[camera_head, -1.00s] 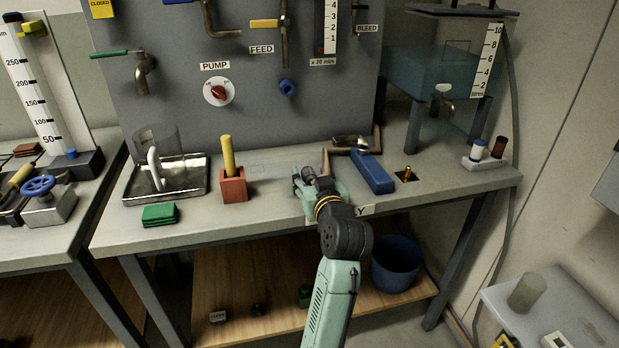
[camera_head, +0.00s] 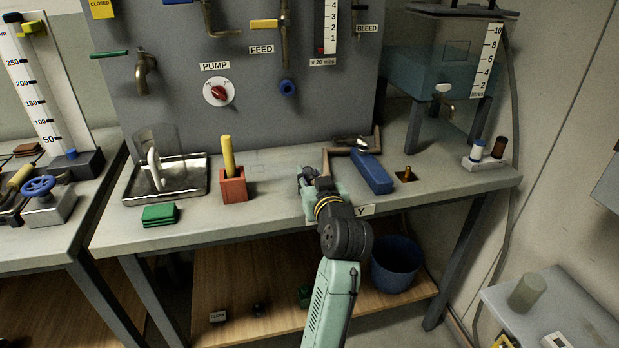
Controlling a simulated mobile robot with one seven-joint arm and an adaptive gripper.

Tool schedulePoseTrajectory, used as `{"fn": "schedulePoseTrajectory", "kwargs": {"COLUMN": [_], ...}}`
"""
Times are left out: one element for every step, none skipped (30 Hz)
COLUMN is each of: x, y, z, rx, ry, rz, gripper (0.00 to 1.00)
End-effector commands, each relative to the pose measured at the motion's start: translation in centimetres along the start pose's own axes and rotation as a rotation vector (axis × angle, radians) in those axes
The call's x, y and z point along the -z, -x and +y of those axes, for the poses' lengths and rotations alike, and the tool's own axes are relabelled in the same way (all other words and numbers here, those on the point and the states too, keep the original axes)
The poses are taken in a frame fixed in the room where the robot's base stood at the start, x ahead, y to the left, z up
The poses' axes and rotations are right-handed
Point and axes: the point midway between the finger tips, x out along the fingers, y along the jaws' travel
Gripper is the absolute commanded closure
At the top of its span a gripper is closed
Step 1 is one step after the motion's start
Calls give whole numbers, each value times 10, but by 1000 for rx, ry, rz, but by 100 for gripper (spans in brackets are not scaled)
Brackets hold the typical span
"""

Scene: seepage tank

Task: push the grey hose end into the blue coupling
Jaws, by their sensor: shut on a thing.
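The blue coupling (camera_head: 288,87) is a small blue ring on the grey panel below the FEED label. My gripper (camera_head: 312,177) is low over the front middle of the bench, well below the coupling and apart from it. Its fingers are small and partly hidden by my wrist. It is shut on what looks like the grey hose end. A grey-brown hose (camera_head: 340,151) runs beside the gripper and bends along the bench to the right. The hose tip itself cannot be made out.
A blue block (camera_head: 371,171) lies just right of my gripper. A water tank (camera_head: 430,80) stands at the right. The air before the panel is clear.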

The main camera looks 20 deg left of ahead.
Motion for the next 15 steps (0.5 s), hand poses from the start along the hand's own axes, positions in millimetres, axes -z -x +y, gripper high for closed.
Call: {"fn": "schedulePoseTrajectory", "kwargs": {"x": [1, 2, 4, 6, 8, 11, 14, 17, 20, 22, 25, 28, 30, 33, 36], "y": [0, 0, 1, 1, 1, 2, 2, 3, 3, 4, 4, 4, 5, 5, 6], "z": [0, 0, 0, 0, 0, 0, 0, 0, 0, 0, 0, 0, 0, 0, 0], "rx": [0, 0, 0, 0, -1, -1, -1, -1, -1, -1, -1, 0, 0, 0, -1], "ry": [0, 0, 0, 0, 0, 0, 0, 0, 0, 0, 0, 0, 0, 0, 0], "rz": [0, 0, 1, 1, 1, 1, 1, 1, 1, 1, 1, 0, 0, 0, 0], "gripper": [100, 100, 100, 100, 100, 100, 100, 100, 100, 100, 100, 100, 100, 100, 100]}}
